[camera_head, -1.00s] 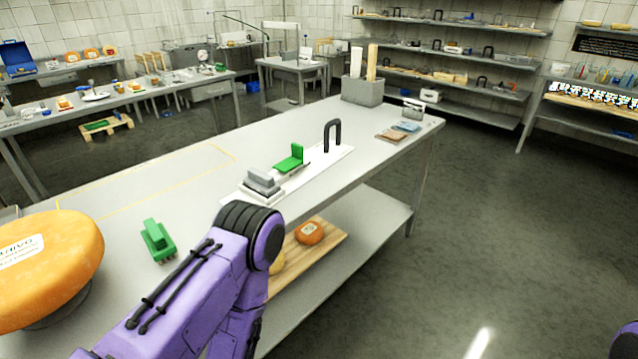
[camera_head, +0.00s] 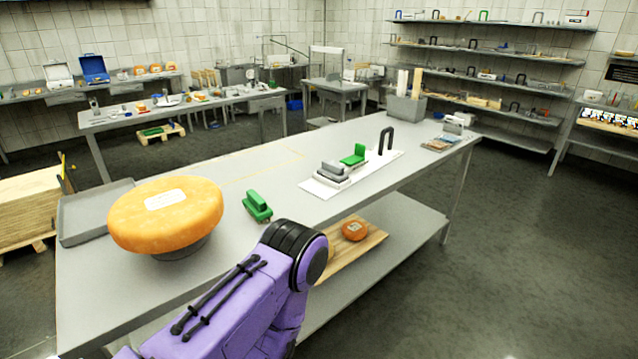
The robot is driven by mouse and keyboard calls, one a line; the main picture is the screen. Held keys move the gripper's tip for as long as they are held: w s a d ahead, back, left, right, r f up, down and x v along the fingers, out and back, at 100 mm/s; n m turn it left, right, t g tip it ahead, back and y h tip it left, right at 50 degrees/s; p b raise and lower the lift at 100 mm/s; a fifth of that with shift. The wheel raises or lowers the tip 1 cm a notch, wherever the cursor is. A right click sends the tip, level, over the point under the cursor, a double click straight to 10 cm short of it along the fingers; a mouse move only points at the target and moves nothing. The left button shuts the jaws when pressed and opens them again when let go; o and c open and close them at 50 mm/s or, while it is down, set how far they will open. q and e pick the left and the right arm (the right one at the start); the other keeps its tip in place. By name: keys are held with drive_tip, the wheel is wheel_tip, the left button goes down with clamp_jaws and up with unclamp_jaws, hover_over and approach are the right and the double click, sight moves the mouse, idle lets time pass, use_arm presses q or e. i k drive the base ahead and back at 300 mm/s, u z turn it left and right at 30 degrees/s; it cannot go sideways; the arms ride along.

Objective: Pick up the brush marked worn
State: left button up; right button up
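Two green brush-like things are on the grey table. One green brush (camera_head: 257,206) lies near the table's front edge, right of the big cheese wheel. Another green piece (camera_head: 354,155) is on a white board (camera_head: 318,187), beside grey blocks (camera_head: 333,172). No marking such as "worn" can be read on either. My purple arm comes in from the bottom, its dark joint in front of the table edge, below the nearer brush. Neither gripper shows in the picture.
A large orange cheese wheel (camera_head: 166,214) sits on a stand at the table's left, beside a grey tray (camera_head: 88,216). A dark handle (camera_head: 386,141) stands on the white board. A grey bin (camera_head: 405,109) is at the far end. A lower shelf holds a board with a small cheese (camera_head: 355,230).

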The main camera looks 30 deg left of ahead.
sight(334, 171)
drive_tip(key=u, duration=0.8)
drive_tip(key=i, duration=0.25)
drive_tip(key=z, duration=0.05)
